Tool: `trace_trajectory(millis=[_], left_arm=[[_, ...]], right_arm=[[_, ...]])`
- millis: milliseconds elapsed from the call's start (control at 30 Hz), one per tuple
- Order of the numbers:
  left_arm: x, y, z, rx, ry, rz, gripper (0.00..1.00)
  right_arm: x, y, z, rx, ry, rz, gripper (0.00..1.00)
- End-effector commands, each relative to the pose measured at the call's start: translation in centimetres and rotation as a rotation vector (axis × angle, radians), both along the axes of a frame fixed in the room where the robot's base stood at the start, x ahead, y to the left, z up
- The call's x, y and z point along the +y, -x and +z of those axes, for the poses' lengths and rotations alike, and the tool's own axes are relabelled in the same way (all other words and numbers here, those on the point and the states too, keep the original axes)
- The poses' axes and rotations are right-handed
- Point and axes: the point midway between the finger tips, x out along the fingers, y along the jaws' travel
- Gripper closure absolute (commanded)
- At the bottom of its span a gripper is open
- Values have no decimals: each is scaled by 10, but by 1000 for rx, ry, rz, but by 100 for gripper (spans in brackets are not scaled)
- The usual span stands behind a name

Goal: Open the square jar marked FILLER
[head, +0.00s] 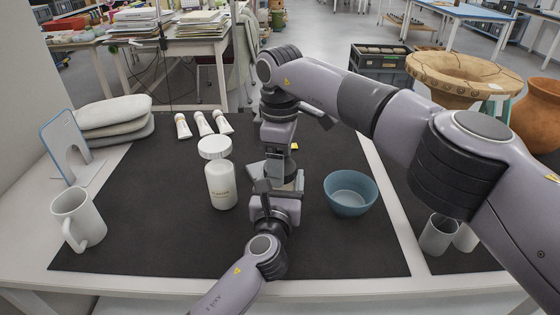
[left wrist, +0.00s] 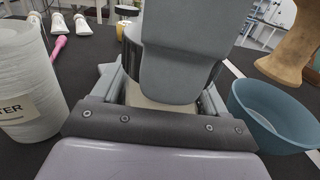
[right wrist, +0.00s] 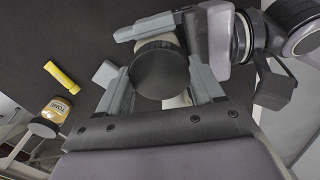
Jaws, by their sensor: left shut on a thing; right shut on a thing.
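A pale jar with a round dark lid (right wrist: 160,70) is between my grippers. In the head view my arms hide it. My right gripper (right wrist: 165,72) is shut around the lid. My left gripper (left wrist: 160,95) is shut on the pale jar body (left wrist: 150,98), low over the mat and just below my right gripper. Most of the body is hidden, no label on it shows, and I cannot read FILLER. I cannot tell whether the lid sits tight or loose. In the head view my right gripper (head: 279,172) is above my left gripper (head: 274,190).
A white labelled jar (head: 221,186) stands left of the grippers, a blue bowl (head: 350,195) right. White tubes (head: 203,124) lie behind. A white mug (head: 78,218) stands at the left. The right wrist view shows a yellow jar (right wrist: 55,110) and yellow stick (right wrist: 62,77). The front-left mat is clear.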

Motion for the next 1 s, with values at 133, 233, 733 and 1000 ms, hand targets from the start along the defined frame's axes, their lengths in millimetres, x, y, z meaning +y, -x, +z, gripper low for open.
trace_trajectory(millis=[133, 233, 733, 1000], left_arm=[[0, 0, -1, 1, -1, 0, 100], [0, 0, -1, 1, -1, 0, 100], [0, 0, -1, 1, -1, 0, 100], [0, 0, -1, 1, -1, 0, 100]], right_arm=[[0, -1, 0, -3, 1, 237, 70], [0, -1, 1, -3, 1, 399, 70], [0, -1, 1, -3, 2, 1208, 70], [0, -1, 2, -2, 3, 1646, 70]])
